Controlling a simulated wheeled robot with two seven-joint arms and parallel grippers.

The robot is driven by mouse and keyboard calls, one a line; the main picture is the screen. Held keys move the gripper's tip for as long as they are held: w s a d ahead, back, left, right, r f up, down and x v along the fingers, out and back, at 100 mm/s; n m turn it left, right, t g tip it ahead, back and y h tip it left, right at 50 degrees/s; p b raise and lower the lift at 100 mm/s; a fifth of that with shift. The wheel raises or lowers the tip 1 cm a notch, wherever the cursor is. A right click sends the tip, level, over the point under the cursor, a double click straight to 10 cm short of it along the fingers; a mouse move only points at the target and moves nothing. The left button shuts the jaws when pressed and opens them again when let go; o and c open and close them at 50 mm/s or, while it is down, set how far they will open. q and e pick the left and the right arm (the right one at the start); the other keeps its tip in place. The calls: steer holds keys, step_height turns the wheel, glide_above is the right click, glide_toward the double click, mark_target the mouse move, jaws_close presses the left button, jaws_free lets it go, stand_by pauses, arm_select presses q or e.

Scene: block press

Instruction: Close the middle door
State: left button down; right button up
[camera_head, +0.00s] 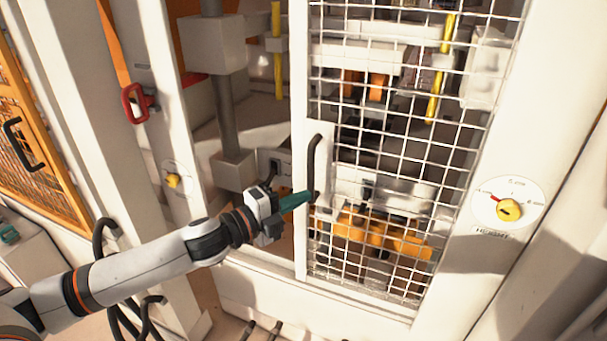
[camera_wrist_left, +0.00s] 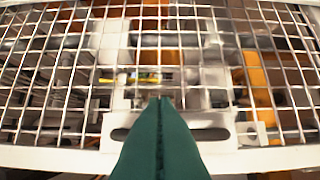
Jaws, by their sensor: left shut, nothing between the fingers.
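The middle door (camera_head: 300,90) is a white frame with white wire mesh in the head view. An opening shows to its left, between the door edge and a white post, so it stands partly open. A black curved handle (camera_head: 311,160) is on its left edge. My left gripper (camera_head: 308,196) has dark green fingers, shut and empty, with the tips close to the lower end of the handle; I cannot tell whether they touch. In the left wrist view, the shut fingers (camera_wrist_left: 160,105) point toward the mesh door (camera_wrist_left: 70,158). My right gripper is not in view.
A grey vertical column (camera_head: 211,105) with white blocks stands inside the opening. A white dial with a yellow knob (camera_head: 509,209) is on the right panel. A red handle (camera_head: 133,103) is on the left post. An orange mesh door (camera_head: 32,150) stands at far left.

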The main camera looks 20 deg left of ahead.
mark_target(310, 179)
arm_select(q)
steer(key=w+p, duration=0.4)
steer(key=w, duration=0.3)
steer(key=shift+w+p, duration=0.25)
steer(key=shift+p, duration=0.1)
steer(key=shift+a, duration=0.3)
steer(key=shift+d, duration=0.15)
